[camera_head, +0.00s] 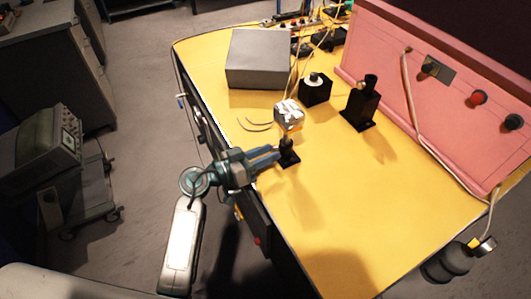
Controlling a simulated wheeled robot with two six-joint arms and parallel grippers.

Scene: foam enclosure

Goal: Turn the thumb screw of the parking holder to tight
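My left gripper (274,155) reaches over the near left edge of the yellow table, its fingers pointing right at a short dark post (287,155) on a small black base. A silver-white cube (289,114) sits on top of this post. The fingertips are at or beside the post; contact and finger gap are too small to tell. A second black holder (361,106), a block on a flat base with a knob on top, stands farther right. My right gripper is not in view.
A grey box (258,60) and a black block with a white round top (316,88) stand behind the post. A pink panel (440,95) with knobs and a cable lines the right side. Thin wires rise near the cube. The table's front (350,220) is clear.

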